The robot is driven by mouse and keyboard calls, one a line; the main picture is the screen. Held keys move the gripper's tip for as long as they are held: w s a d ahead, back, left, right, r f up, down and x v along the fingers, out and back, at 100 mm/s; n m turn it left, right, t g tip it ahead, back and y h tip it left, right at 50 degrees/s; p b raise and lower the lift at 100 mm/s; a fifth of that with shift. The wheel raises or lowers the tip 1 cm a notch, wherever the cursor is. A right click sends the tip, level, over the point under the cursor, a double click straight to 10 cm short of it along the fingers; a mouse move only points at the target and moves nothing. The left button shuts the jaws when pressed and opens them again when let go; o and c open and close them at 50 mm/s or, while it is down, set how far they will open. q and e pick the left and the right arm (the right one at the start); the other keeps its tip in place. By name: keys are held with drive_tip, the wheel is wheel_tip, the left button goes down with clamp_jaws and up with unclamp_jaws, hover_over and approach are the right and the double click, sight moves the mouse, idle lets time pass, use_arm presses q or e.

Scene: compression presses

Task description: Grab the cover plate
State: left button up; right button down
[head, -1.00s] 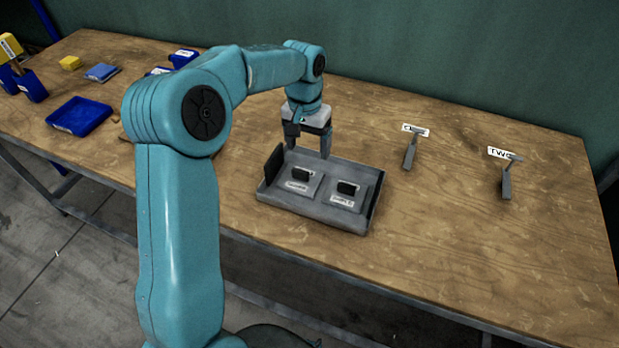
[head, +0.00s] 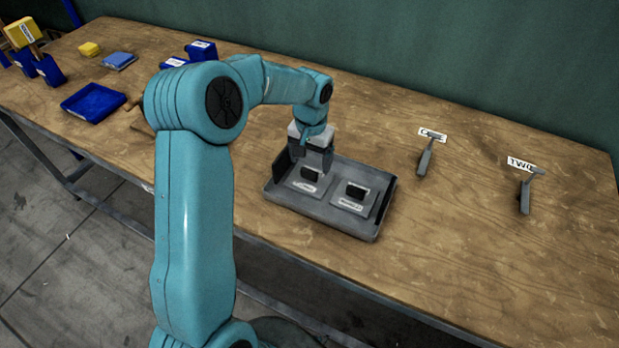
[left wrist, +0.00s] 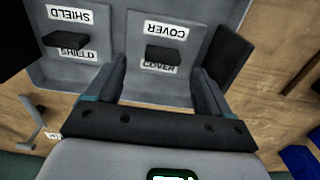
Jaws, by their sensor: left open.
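The cover plate (head: 306,187) is a grey plate with a black block handle and a label. It lies in the left half of a grey tray (head: 318,215). In the left wrist view the cover plate (left wrist: 157,88) reads COVER upside down. My left gripper (head: 312,164) is open and above the cover plate, close behind its handle. In the wrist view the fingers of the left gripper (left wrist: 158,85) stand either side of the plate's near part, with the handle ahead of them. Nothing is between the fingers. My right gripper is not in view.
A similar shield plate (head: 353,197) lies beside the cover plate in the tray. Two grey levers, one (head: 425,157) and another (head: 525,192), stand on the table at right with labels. A blue tray (head: 93,103) and blue and yellow parts are at left. The front right table is clear.

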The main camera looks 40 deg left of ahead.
sight(309, 170)
use_arm(q)
wheel_tip(309, 170, down, 5)
drive_tip(key=shift+s+a+f+p, duration=0.1)
drive_tip(key=shift+a+p, duration=0.05)
drive_tip(key=shift+p, duration=0.35)
clamp_jaws()
